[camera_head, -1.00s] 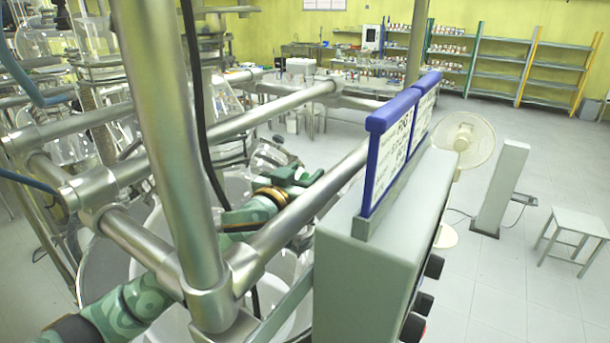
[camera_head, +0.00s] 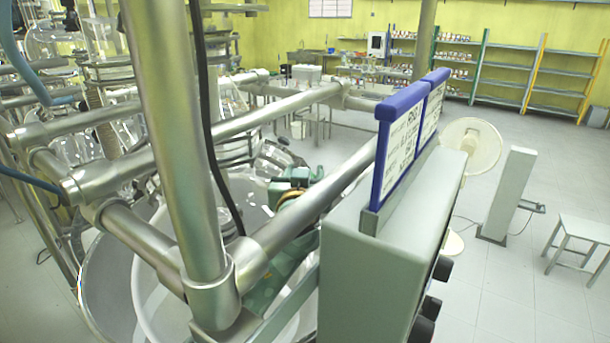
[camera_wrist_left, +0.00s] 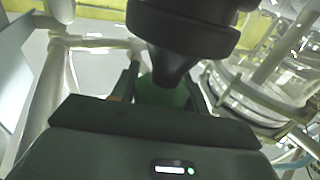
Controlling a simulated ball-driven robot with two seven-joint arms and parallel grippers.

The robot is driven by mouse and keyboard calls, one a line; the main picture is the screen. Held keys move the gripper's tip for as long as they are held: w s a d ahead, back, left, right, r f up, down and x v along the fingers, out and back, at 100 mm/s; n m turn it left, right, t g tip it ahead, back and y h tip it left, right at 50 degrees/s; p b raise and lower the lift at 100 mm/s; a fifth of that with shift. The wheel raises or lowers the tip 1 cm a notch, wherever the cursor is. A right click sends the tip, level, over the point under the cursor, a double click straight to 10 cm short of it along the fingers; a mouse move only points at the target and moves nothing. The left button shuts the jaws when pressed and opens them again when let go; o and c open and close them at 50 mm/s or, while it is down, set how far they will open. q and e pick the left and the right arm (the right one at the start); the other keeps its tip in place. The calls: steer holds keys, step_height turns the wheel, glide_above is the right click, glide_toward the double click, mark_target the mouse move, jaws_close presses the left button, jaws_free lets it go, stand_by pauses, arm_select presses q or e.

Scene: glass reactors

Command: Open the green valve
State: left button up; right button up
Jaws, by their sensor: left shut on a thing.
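A green piece (camera_wrist_left: 162,94), which appears to be the green valve's handle, sits between the fingers of my left gripper (camera_wrist_left: 163,88) in the left wrist view. The gripper is shut on it. A black rounded part (camera_wrist_left: 185,30) stands just beyond, at the top of that view. In the head view my left gripper (camera_head: 292,177) is behind the slanted metal rail, beside the glassware. The valve cannot be made out there, and I cannot tell how far it is turned. My right gripper is not in view.
Metal frame tubes (camera_head: 180,150) and a grey control box (camera_head: 385,240) with blue-framed signs (camera_head: 400,145) stand close in front. A white vessel (camera_head: 150,300) is below the frame.

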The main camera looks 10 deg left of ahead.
arm_select(q)
steer(key=shift+r, duration=0.1)
steer(key=o, duration=1)
